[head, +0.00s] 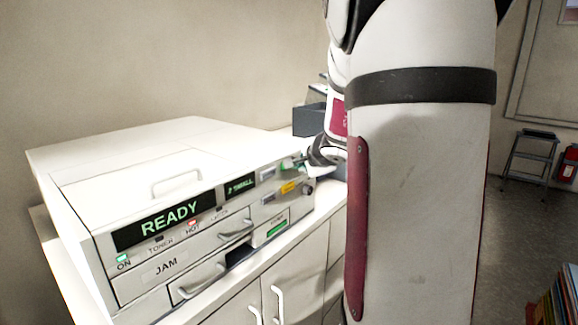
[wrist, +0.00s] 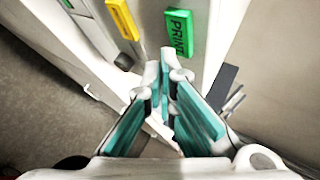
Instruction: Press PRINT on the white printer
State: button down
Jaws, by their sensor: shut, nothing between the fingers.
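The white printer (head: 130,165) stands on a white cabinet in the head view, with a lit READY display (head: 168,220) on its front. In the wrist view the green PRINT button (wrist: 179,33) is on the printer's front, beside a yellow button (wrist: 122,19). The yellow button also shows in the head view (head: 288,187). My gripper (wrist: 167,72) is shut and empty, its tips just below the PRINT button in the picture. I cannot tell whether they touch it. In the head view my gripper (head: 301,163) is at the printer's upper right front, partly hidden by my arm.
The printer front has a JAM panel (head: 167,266), several small indicators and protruding drawer handles (head: 203,282). The cabinet (head: 290,270) below has handles too. A dark box (head: 308,119) stands behind the printer. A step stool (head: 530,160) and a fire extinguisher (head: 569,163) stand far right.

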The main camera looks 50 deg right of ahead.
jog(key=shift+w, duration=0.1)
jog(key=shift+w+b, duration=0.3)
jog(key=shift+w+a, duration=0.1)
jog(key=shift+w, duration=0.4)
dwell(0.9)
dwell(0.4)
jog(key=shift+s+b, duration=0.35)
jog(key=shift+s, duration=0.55)
jog(key=shift+s, duration=0.1)
jog(key=shift+s+d, duration=0.15)
jog(key=shift+s, duration=1.05)
jog(key=shift+s+d, duration=0.1)
jog(key=shift+s, duration=1.1)
